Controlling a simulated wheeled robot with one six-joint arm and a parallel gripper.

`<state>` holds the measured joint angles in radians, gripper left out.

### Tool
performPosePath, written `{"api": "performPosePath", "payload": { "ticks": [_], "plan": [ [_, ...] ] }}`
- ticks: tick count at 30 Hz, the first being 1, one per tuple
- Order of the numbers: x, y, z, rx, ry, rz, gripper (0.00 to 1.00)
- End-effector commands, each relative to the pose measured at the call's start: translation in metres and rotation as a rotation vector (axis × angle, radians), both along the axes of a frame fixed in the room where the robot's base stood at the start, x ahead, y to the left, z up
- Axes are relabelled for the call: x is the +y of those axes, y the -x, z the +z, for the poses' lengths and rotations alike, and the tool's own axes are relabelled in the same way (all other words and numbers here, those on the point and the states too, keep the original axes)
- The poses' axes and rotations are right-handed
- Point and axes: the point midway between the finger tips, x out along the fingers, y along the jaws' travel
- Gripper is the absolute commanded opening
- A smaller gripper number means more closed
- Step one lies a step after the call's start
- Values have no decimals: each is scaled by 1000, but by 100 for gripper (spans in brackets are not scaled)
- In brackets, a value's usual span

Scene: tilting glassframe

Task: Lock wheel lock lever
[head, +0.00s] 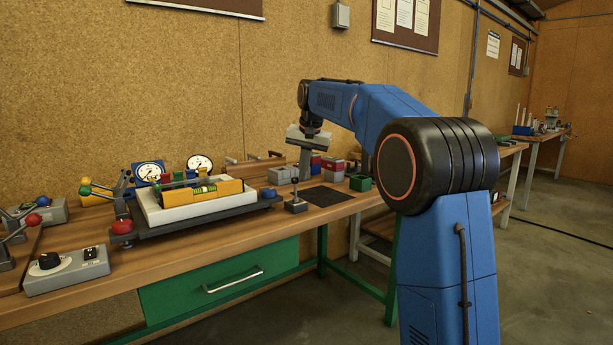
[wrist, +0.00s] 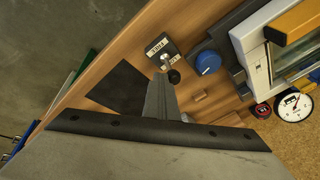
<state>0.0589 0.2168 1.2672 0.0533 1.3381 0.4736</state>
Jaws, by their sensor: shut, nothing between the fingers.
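The wheel lock lever (head: 295,190) is a thin upright stick with a dark knob on a small grey base (head: 296,206), at the right end of the tilting frame. In the wrist view its labelled plate (wrist: 161,48) and black knob (wrist: 174,76) show just beyond my fingertips. My gripper (head: 304,172) points down, above and slightly behind the lever in the head view. Its fingers are shut and empty, and in the wrist view the closed fingers (wrist: 159,90) are close beside the knob. I cannot tell whether they touch it. The lever's lower part is partly hidden.
The tilting frame (head: 190,222) carries a white tray (head: 165,213) with a yellow level, left of the lever. A blue knob (wrist: 207,62) sits close to the lever. A black mat (head: 327,196) lies to its right. Coloured blocks (head: 334,165) and a green box (head: 360,183) stand behind.

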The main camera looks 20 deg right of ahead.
Motion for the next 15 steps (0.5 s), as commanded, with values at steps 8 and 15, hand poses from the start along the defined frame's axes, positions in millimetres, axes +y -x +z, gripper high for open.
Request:
{"api": "performPosePath", "payload": {
  "ticks": [8,15],
  "plan": [
    [6,-18,2,0,-1,1,0],
    [6,-17,3,-1,-1,1,0]
  ]
}}
